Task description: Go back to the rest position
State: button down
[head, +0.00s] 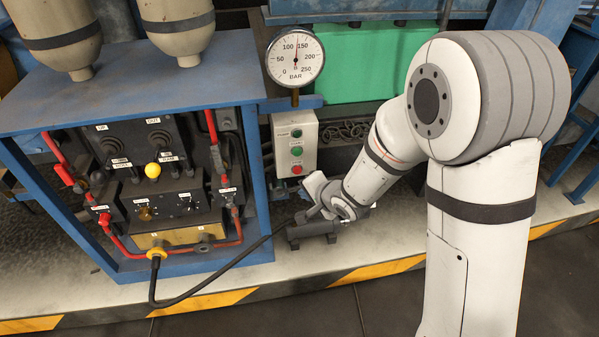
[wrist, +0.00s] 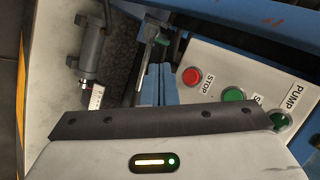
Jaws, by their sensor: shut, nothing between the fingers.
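My gripper (wrist: 155,84) shows in the wrist view with its two blue-grey fingers together and nothing between them. In the head view my white arm reaches down from the right. Its wrist end is low, in front of the blue frame and below the control box (head: 295,143). The fingers are hard to make out there. The control box carries a red stop button (wrist: 193,76) and green buttons, and lies to the right of the fingers in the wrist view. A dark cylindrical fitting (head: 313,231) lies just below my wrist in the head view.
A black hose (head: 215,291) runs from a yellow connector (head: 157,253) on the blue cabinet (head: 150,90) towards the dark fitting. A pressure gauge (head: 295,57) stands above the control box, its needle between 100 and 150. The floor in front of the striped ledge is clear.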

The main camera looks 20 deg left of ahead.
dwell(0.4)
jog(key=d+r+n+h+p, duration=0.2)
jog(key=d+r+h+p, duration=0.55)
jog(key=d+r, duration=1.1)
jog(key=s+d+r+n+g+p, duration=0.1)
jog(key=s+d+r+p, duration=0.3)
jog(key=s+r, duration=0.3)
jog(key=s+d+r+n+g+p, duration=0.2)
jog(key=s+d+r+p, duration=0.3)
jog(key=s, duration=0.6)
notch_tip(320, 180, up, 2)
jog(key=shift+d+r+n+g+p, duration=0.15)
jog(key=shift+d+n+g+p, duration=0.15)
jog(key=shift+d, duration=0.85)
jog(key=shift+s, duration=0.1)
